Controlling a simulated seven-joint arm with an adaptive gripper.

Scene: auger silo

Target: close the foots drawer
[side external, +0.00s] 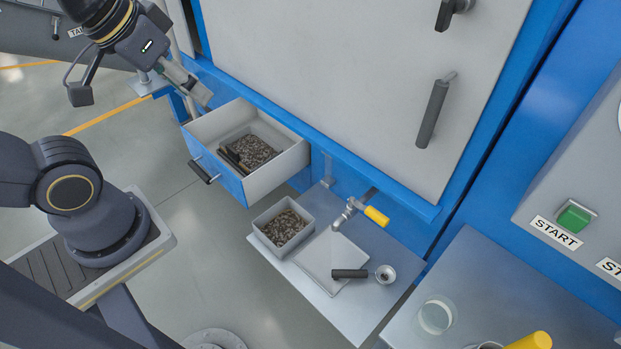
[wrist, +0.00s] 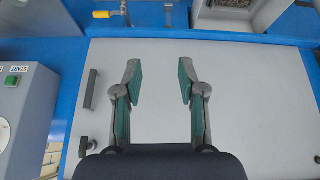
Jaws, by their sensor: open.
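The foots drawer (side external: 275,177) is pulled out of the blue cabinet in the side external view. It has grey walls, a blue front and a dark bar handle (side external: 203,172), and holds dark granular material with a dark piece lying in it. Part of the drawer (wrist: 222,19) shows at the top right of the wrist view. My gripper (side external: 203,96) is above and behind the drawer's left side, near the cabinet, apart from the handle. In the wrist view my gripper (wrist: 160,72) has its fingers spread, with nothing between them.
A large grey door panel (side external: 350,70) with dark handles is right of the drawer. Below is a metal shelf (side external: 345,312) with a grey bin (side external: 262,238) of granules, a scoop (side external: 350,273) and a yellow-handled tap (side external: 376,216). Open floor lies before the drawer front.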

